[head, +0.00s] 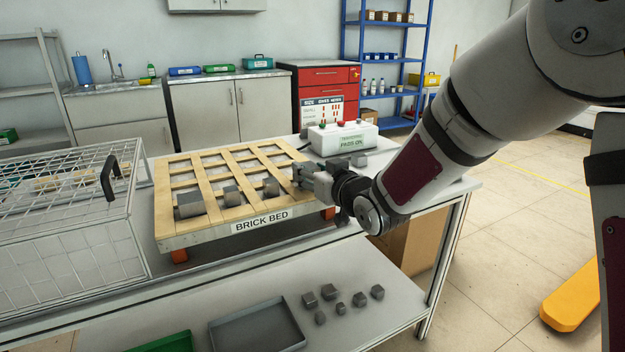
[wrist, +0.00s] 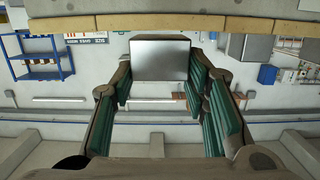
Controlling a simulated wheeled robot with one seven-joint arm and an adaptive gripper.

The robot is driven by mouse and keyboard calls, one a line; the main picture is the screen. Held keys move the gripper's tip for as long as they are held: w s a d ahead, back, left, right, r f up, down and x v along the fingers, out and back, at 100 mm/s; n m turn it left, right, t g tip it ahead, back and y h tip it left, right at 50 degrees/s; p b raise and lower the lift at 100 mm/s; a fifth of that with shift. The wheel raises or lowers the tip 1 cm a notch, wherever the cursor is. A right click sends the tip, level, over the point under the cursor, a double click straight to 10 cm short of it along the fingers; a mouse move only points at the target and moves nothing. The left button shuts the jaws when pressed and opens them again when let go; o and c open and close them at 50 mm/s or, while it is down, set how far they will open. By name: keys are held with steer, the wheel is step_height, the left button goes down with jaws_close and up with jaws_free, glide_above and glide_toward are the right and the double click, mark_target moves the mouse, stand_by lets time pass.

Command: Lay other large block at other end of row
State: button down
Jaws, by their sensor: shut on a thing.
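The brick bed (head: 205,182) is a wooden slatted frame with a metal front edge, labelled "BRICK BED". A row of grey blocks lies on it: a large block (head: 190,204) at the left end, a smaller block (head: 233,195) in the middle and another block (head: 271,187) to its right. My gripper (head: 306,176) is at the right end of this row, over the bed's right edge. In the wrist view its green pads are shut on a large grey block (wrist: 160,60). A wooden slat (wrist: 160,22) shows close beyond that block. Whether the held block touches the bed cannot be told.
A wire cage (head: 70,230) with a black handle stands left of the bed. A white tester box (head: 343,138) stands behind my gripper. Several loose grey blocks (head: 331,292) and a grey tray (head: 257,326) are on the lower shelf.

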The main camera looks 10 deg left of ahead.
steer(key=shift+f, duration=0.55)
steer(key=shift+f+b, duration=0.15)
steer(key=shift+b, duration=0.15)
steer(key=c, duration=0.9)
jaws_free()
steer(key=shift+f, duration=0.1)
steer(key=shift+c, duration=0.2)
steer(key=shift+s+d+r+p, duration=0.1)
steer(key=shift+s+r+p, duration=0.05)
steer(key=shift+r+p, duration=0.15)
steer(key=p+v, duration=0.1)
steer(key=v, duration=1)
steer(key=shift+s+d, duration=0.2)
steer(key=shift+s, duration=0.1)
steer(key=shift+f, duration=0.15)
